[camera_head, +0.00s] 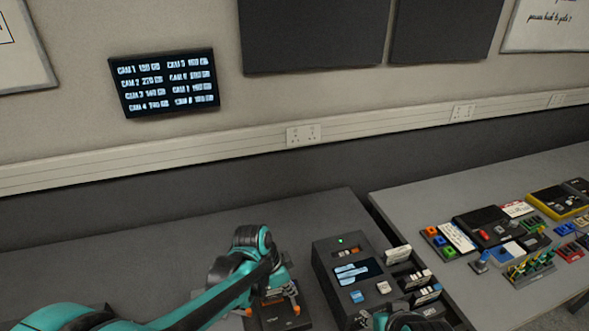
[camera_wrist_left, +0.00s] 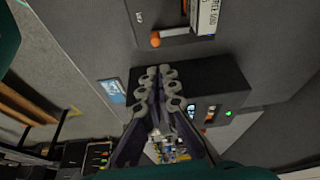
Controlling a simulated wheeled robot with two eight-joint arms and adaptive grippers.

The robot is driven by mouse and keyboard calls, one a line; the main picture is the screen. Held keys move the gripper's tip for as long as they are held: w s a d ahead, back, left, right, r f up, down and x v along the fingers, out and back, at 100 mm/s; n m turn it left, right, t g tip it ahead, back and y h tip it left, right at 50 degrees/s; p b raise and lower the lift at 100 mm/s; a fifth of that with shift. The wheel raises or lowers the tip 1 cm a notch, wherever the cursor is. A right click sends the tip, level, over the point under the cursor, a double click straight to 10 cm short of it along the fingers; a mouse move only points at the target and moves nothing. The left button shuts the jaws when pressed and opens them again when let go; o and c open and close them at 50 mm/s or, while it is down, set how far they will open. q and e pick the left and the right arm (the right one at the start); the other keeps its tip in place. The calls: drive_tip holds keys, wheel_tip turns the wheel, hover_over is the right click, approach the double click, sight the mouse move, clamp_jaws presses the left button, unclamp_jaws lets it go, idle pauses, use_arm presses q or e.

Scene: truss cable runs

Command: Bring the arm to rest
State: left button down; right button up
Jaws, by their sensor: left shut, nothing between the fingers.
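My left arm, teal and black, comes in from the lower left in the head view. Its left gripper (camera_head: 284,283) is near the dark tray (camera_head: 275,316) with orange knobs, left of the dark device (camera_head: 342,260). In the left wrist view the gripper (camera_wrist_left: 160,95) has its grey fingers together with nothing between them. The device's dark body (camera_wrist_left: 222,82) shows behind and beside the fingers there, with a green light. Whether the fingers touch it cannot be told. Part of a teal and black arm link shows at the bottom edge in the head view; no right fingers show.
Pale cards stand in slots on the device's right side. The right-hand table (camera_head: 420,204) holds coloured blocks, dark cases and a rack of small items. A gap separates the tables. The left table (camera_head: 120,262) looks clear at the back. A wall screen (camera_head: 165,83) lists camera sizes.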

use_arm(q)
drive_tip(key=s+a+r+n+t+y+b, duration=0.1)
drive_tip(key=s+a+r+n+t, duration=0.1)
drive_tip(key=s+a+n, duration=0.4)
drive_tip(key=s+a+r+n+t+y+b, duration=0.2)
drive_tip(key=s+a+n, duration=0.4)
drive_tip(key=a, duration=0.3)
drive_tip(key=shift+s+a+r+n+t+y+b, duration=0.15)
drive_tip(key=shift+a+r+n+t+y+b, duration=0.2)
drive_tip(key=shift+r+n+t, duration=0.35)
